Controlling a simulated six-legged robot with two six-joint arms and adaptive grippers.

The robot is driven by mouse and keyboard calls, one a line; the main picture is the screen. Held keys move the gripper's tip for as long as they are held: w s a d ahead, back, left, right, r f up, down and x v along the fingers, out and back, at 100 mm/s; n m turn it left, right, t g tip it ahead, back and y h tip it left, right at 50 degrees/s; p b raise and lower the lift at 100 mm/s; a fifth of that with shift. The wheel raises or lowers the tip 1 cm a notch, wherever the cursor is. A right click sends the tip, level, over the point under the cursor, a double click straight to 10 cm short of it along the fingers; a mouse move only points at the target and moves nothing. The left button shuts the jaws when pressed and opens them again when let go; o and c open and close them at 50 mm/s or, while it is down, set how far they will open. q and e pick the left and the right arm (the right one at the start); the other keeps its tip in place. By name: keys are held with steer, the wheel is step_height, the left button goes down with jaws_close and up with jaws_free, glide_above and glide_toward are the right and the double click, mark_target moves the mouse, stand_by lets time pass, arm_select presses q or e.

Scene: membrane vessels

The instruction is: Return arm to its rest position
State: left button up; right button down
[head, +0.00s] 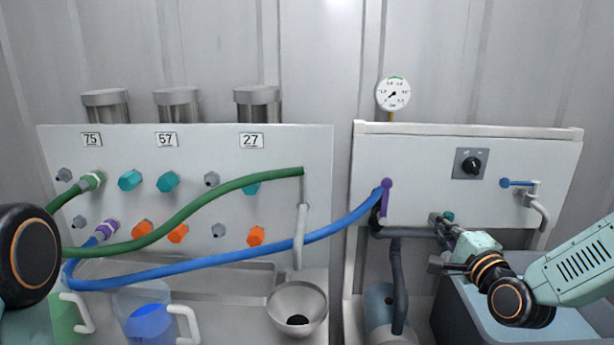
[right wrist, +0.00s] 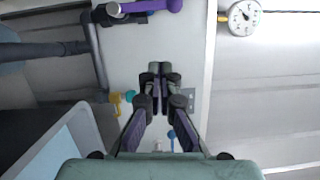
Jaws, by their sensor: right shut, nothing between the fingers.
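My right arm comes in from the right in the head view. Its gripper (head: 441,223) is shut and empty, in front of the lower part of the right white panel (head: 425,150). In the right wrist view the two dark fingers (right wrist: 155,72) meet at their tips with nothing between them. A joint of my left arm shows at the left edge of the head view; the left gripper is out of the picture.
A blue hose (head: 235,264) and a green hose (head: 185,222) cross the left panel (head: 320,150). The blue one ends at a purple valve (head: 386,190). A grey-blue tub (head: 452,308) stands below my right gripper. A funnel (head: 297,297) and jugs (head: 130,298) stand at lower left.

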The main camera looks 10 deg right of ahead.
steer(key=s+a+f+n+g+y, duration=0.1)
steer(key=s+a+f+n+g, duration=0.45)
steer(key=f, duration=0.45)
steer(key=s+a+f+n+g, duration=0.4)
steer(key=s+f+n, duration=0.2)
steer(key=f, duration=0.3)
steer(key=s+a+f+n+g, duration=0.1)
steer(key=s+f+n+g, duration=0.1)
steer(key=s, duration=0.7)
steer(key=s+a+f+n+g, duration=0.2)
steer(key=s+f, duration=0.4)
steer(key=s, duration=0.3)
steer(key=s+a+f+n+g+h, duration=0.1)
steer(key=s+a+f+n+g, duration=0.1)
steer(key=s, duration=0.8)
step_height(320, 180, down, 3)
steer(key=n+g, duration=0.1)
steer(key=g, duration=0.1)
steer(key=shift+g, duration=0.35)
